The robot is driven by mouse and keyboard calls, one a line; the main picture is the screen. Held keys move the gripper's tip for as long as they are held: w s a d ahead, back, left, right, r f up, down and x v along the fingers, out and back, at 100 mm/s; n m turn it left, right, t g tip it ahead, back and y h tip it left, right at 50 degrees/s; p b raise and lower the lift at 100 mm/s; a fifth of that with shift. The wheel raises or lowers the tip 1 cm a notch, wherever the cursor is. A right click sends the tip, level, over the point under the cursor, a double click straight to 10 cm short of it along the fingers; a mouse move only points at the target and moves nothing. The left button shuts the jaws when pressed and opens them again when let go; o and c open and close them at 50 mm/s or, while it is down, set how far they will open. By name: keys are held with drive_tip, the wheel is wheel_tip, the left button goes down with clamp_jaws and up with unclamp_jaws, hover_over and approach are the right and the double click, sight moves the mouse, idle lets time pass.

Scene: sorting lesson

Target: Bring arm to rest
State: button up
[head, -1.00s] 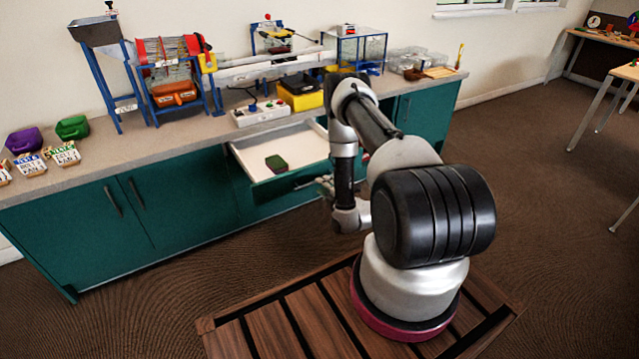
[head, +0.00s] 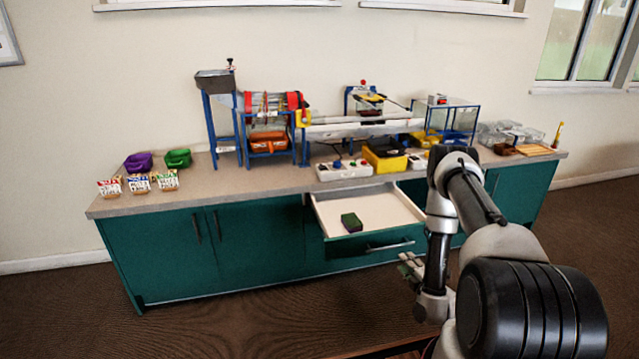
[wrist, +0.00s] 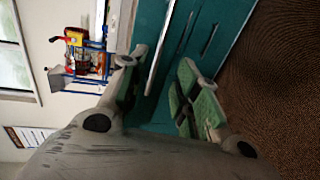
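My arm stands at the lower right of the head view, bent over at its elbow with the forearm hanging down. My gripper (head: 410,268) is at its lower end, in front of the open drawer and cabinet. In the wrist view my gripper (wrist: 160,85) has its two green-padded fingers apart, with nothing visible between them but the teal cabinet front behind.
The teal cabinet (head: 165,258) carries a long counter with a blue-framed sorting machine (head: 268,140), a yellow bin (head: 385,160), purple (head: 138,162) and green (head: 177,158) bins and several label cards. The drawer sticks out near my arm. Brown floor lies clear at the left front.

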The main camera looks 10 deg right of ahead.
drive_tip(key=s+a+f+m+g, duration=0.2)
drive_tip(key=s+f+m+g, duration=0.4)
drive_tip(key=f, duration=0.5)
drive_tip(key=s+d+r+m+g, duration=0.2)
drive_tip(key=s+m+g, duration=0.2)
drive_tip(key=s+g, duration=0.35)
drive_tip(key=s+a+r+m+g, duration=0.1)
drive_tip(key=s+r+m+g, duration=0.2)
drive_tip(key=r, duration=1.2)
drive_tip(key=s+r+m+g, duration=0.2)
drive_tip(key=s+r+m, duration=0.25)
drive_tip(key=r, duration=0.95)
drive_tip(key=s+a+r+t, duration=0.2)
drive_tip(key=a+r, duration=0.1)
drive_tip(key=r, duration=0.6)
drive_tip(key=s+a+r+t, duration=0.2)
drive_tip(key=s+a+r, duration=0.1)
drive_tip(key=r, duration=0.7)
drive_tip(key=s+a+r+t, duration=0.3)
drive_tip(key=r, duration=0.7)
drive_tip(key=shift+s+a+m+h, duration=0.2)
drive_tip(key=shift+a+m+h, duration=0.1)
drive_tip(key=shift+m, duration=0.15)
